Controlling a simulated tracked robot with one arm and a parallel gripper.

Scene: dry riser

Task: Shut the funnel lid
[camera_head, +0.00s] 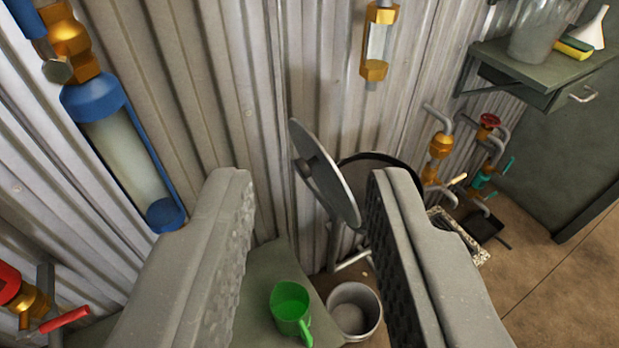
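The funnel lid (325,172) is a grey round disc, seen nearly edge-on. It stands raised and tilted at the left side of the dark round funnel (378,157) by the corrugated wall. My gripper (305,180) is open, with its two grey fingers wide apart and nothing between them. In the picture the lid shows between the fingers, seemingly farther away than the fingertips. My right finger covers part of the funnel. I cannot see any contact between gripper and lid.
A green mug (291,308) stands on a grey-green surface below, beside a grey pot (354,310). A blue-framed sight glass (125,155) and a brass-ended one (377,42) are on the wall. Valves (440,146) and a grey cabinet (570,125) are at right.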

